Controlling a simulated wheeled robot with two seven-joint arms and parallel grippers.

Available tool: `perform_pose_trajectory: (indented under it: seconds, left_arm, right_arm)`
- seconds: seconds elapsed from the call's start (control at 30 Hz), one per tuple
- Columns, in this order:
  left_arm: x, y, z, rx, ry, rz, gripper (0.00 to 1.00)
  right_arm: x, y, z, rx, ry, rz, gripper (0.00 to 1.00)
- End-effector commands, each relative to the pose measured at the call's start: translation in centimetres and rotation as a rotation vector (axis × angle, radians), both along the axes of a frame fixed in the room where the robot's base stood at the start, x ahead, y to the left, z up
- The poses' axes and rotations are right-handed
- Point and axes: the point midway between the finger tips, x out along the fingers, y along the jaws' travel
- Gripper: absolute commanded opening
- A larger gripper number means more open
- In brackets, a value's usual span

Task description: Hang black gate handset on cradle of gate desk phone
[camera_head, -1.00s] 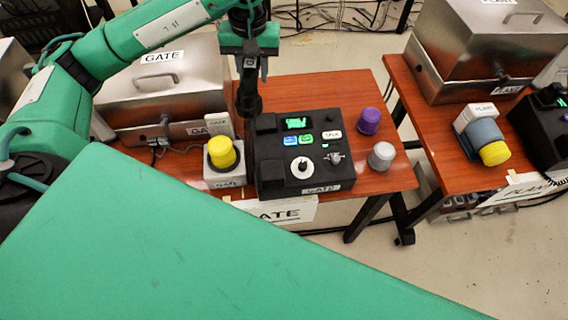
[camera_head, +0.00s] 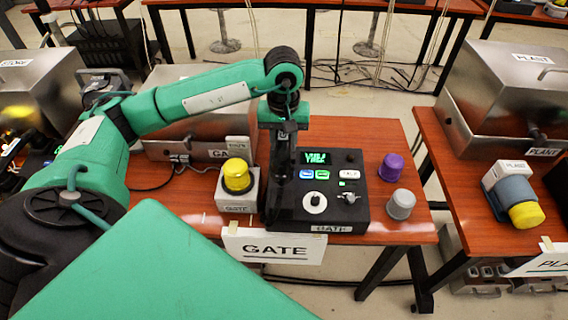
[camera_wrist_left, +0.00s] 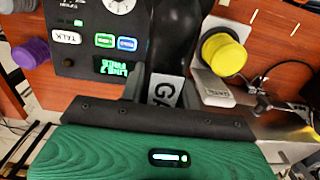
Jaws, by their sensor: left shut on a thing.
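The black gate desk phone (camera_head: 335,200) stands on the red-brown table, with a lit green screen, buttons and a GATE label on its front. My left gripper (camera_head: 283,150) points down over the phone's left side. It is shut on the black gate handset (camera_wrist_left: 178,45), which bears a white label reading "GA" in the left wrist view. There the handset runs lengthwise along the phone's side, beside the screen and buttons. The cradle is hidden under the handset and gripper, so I cannot tell whether the handset touches it. My right gripper is not in view.
A yellow-capped beacon (camera_head: 237,178) stands close left of the phone; it also shows in the left wrist view (camera_wrist_left: 224,54). Purple (camera_head: 391,167) and grey (camera_head: 400,204) knobs stand to the right. A metal case (camera_head: 195,130) is behind. The PLANT table (camera_head: 455,150) is farther right.

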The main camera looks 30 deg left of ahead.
Motion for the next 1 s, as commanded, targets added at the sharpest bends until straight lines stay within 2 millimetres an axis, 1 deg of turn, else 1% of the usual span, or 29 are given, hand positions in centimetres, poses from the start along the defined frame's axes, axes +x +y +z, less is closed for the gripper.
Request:
perform_pose_trajectory:
  seconds: [0.03,0.13,0.2,0.37,0.43,0.63,0.7,1.0]
  left_arm:
    - [-0.1,0.0,-1.2,0.0,0.005,-0.001,0.03]
    - [-0.1,0.0,-3.1,0.0,0.002,0.0,0.03]
    - [0.0,0.0,-4.0,0.0,0.002,0.0,0.03]
    - [0.0,-0.1,-5.0,-0.001,-0.001,-0.001,0.03]
    - [-0.1,-0.1,-5.6,-0.001,0.002,-0.002,0.03]
    - [-0.1,-0.1,-8.5,-0.001,0.002,0.0,0.03]
    - [0.0,0.0,-9.0,-0.001,0.001,-0.001,0.03]
    - [0.0,0.0,-9.2,0.0,-0.001,-0.001,0.03]
  right_arm:
    - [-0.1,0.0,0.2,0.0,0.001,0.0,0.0]
    - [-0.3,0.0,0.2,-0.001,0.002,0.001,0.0]
    - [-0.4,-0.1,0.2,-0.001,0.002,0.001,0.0]
    - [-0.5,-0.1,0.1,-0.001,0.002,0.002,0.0]
    - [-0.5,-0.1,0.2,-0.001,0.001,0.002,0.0]
    - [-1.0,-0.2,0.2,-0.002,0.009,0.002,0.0]
    - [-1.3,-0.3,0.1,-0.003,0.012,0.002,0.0]
    - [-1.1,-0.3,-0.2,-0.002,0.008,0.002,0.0]
